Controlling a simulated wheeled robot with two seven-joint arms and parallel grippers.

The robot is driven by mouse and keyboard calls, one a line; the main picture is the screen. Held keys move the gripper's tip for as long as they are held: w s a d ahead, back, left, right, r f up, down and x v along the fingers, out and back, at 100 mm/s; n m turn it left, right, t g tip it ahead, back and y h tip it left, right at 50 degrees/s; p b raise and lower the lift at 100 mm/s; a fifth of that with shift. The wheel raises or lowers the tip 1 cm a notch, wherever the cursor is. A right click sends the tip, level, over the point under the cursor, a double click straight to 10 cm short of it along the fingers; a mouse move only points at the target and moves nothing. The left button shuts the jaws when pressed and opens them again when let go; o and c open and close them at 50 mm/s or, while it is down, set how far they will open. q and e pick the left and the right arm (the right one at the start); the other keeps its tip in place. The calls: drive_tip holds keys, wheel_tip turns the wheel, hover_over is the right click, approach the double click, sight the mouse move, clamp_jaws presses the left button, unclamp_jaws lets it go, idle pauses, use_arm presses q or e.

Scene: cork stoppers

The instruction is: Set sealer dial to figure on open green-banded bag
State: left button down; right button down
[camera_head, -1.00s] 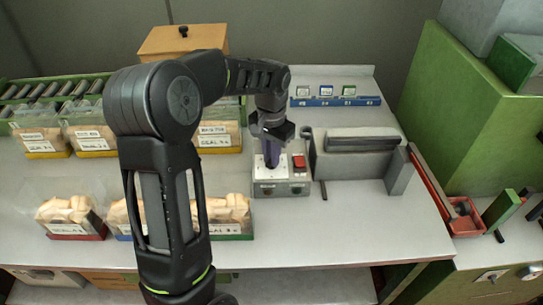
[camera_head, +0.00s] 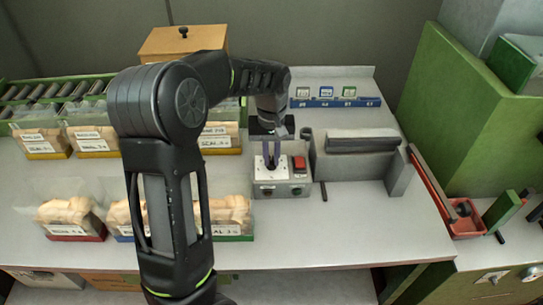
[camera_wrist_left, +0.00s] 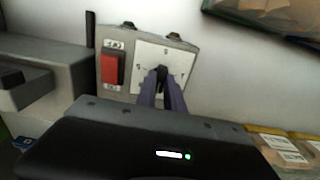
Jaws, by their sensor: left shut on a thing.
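The sealer's control box (camera_head: 284,189) stands on the bench, with a white dial plate on top and a red switch (camera_head: 299,163) beside it. My left gripper (camera_head: 272,163) reaches down over the plate, its fingers shut on the black dial knob. In the left wrist view the knob (camera_wrist_left: 161,73) sits between the purple-grey fingertips, on the white plate (camera_wrist_left: 150,62) with small marks I cannot read. The green-banded bag (camera_head: 233,215) stands in the front row, partly hidden by my arm; its label is too small to read surely. My right gripper is not in view.
The grey sealer (camera_head: 355,165) stands right of the control box. Red-banded (camera_head: 70,218) and blue-banded bags are in the front row, yellow-banded bags (camera_head: 93,140) behind. A blue strip with several tags (camera_head: 336,102) lies at the back. The bench front is clear.

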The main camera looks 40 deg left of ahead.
sight(272, 161)
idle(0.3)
use_arm(q)
drive_tip(key=c, duration=1.4)
unclamp_jaws()
drive_tip(key=shift+c, duration=0.2)
wheel_tip(272, 161, up, 8)
drive_tip(key=shift+f, duration=0.1)
